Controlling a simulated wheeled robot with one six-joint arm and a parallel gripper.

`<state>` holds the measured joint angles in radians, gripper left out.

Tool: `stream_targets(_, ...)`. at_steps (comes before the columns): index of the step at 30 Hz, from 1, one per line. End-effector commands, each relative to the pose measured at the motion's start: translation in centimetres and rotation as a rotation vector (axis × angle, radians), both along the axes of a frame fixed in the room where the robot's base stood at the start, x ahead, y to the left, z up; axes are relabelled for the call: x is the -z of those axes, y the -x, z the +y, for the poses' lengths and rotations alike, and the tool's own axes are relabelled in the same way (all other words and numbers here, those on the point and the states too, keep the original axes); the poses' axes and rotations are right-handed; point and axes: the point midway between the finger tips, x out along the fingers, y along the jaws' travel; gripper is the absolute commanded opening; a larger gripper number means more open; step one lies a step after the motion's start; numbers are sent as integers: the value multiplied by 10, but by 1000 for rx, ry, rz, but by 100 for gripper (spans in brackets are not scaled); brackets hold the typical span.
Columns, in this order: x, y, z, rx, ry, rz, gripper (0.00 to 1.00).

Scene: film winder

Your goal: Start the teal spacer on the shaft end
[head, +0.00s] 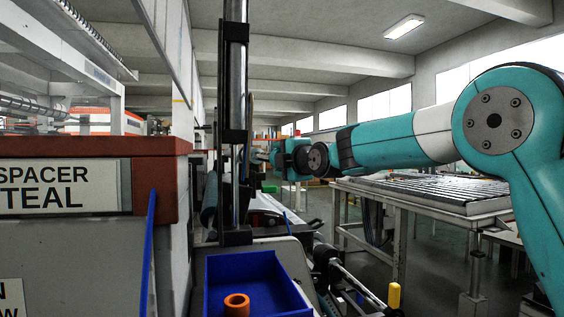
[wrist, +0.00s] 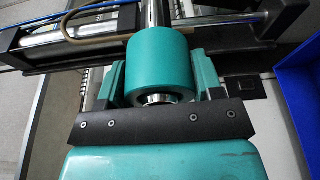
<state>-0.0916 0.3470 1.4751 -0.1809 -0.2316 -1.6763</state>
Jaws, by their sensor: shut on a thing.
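The teal spacer (wrist: 160,62) is a smooth cylinder held between the two teal fingers of my gripper (wrist: 159,72) in the wrist view. A bright metal shaft (wrist: 155,13) meets the spacer's far side, roughly in line with it. I cannot tell whether the shaft has entered the bore. A shiny metal ring or end shows at the spacer's near side, above my dark palm bar; I cannot tell what it belongs to. In the head view my gripper (head: 264,157) is small and reaches left to the machine, behind the dark upright; the spacer cannot be made out there.
A blue tray (head: 284,291) with an orange ring (head: 237,303) stands low in front. A blue bin wall (wrist: 303,80) is at right in the wrist view. A dark upright with a bright rod (head: 236,120) and a cabinet labelled SPACER TEAL (head: 62,187) stand at left.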

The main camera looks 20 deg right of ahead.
Motion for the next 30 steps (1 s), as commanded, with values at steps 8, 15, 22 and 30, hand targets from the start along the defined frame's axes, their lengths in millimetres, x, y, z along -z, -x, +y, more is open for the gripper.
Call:
stream_targets(8, -1, 0, 0, 0, 0, -1, 36)
stream_targets(15, 1, 0, 0, 0, 0, -1, 36)
stream_targets(22, -1, 0, 0, 0, 0, -1, 69)
stream_targets(30, 0, 0, 0, 0, 0, 0, 90)
